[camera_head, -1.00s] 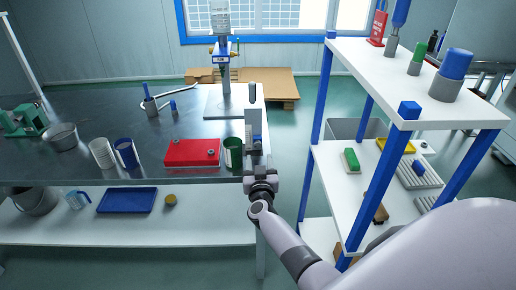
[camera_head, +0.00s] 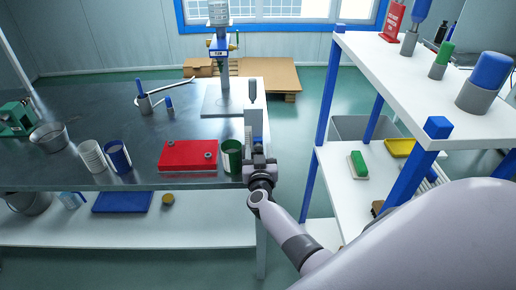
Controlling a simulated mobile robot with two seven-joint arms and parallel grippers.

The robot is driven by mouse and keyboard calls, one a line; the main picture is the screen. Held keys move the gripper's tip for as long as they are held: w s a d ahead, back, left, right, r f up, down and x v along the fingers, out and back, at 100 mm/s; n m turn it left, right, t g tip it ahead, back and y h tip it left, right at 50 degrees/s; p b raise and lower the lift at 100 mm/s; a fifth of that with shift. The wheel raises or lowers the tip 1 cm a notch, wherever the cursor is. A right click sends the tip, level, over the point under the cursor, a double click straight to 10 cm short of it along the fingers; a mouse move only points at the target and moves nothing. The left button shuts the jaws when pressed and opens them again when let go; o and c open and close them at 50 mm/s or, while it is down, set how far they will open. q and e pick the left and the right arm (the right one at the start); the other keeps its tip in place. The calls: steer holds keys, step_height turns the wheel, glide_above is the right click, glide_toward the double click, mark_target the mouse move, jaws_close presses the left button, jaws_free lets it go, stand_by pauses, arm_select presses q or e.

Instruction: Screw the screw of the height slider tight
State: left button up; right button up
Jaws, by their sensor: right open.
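The stand (camera_head: 225,75) rises from a grey base plate (camera_head: 222,105) at the back right of the metal table. A blue slider block (camera_head: 219,46) sits high on its post, below a white part (camera_head: 219,14). A small screw or knob (camera_head: 237,39) appears at the slider's right side; it is too small to tell how tight it is. My right gripper (camera_head: 253,112) points away from me near the table's right edge. It is open, well in front of the stand and below the slider, and apart from both. I see nothing held in it. My left gripper is out of view.
A green cup (camera_head: 231,157) stands close left of my right gripper, beside a red case (camera_head: 188,156). Blue (camera_head: 117,156) and white (camera_head: 91,157) cups stand further left. A white shelf (camera_head: 432,85) with blue posts is at right. Open floor lies between table and shelf.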

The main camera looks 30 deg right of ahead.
steer(key=shift+c, duration=0.3)
jaws_close()
steer(key=m, duration=0.3)
steer(key=shift+m, duration=1.9)
steer(key=shift+d+r, duration=0.1)
steer(key=shift+o, duration=0.3)
jaws_free()
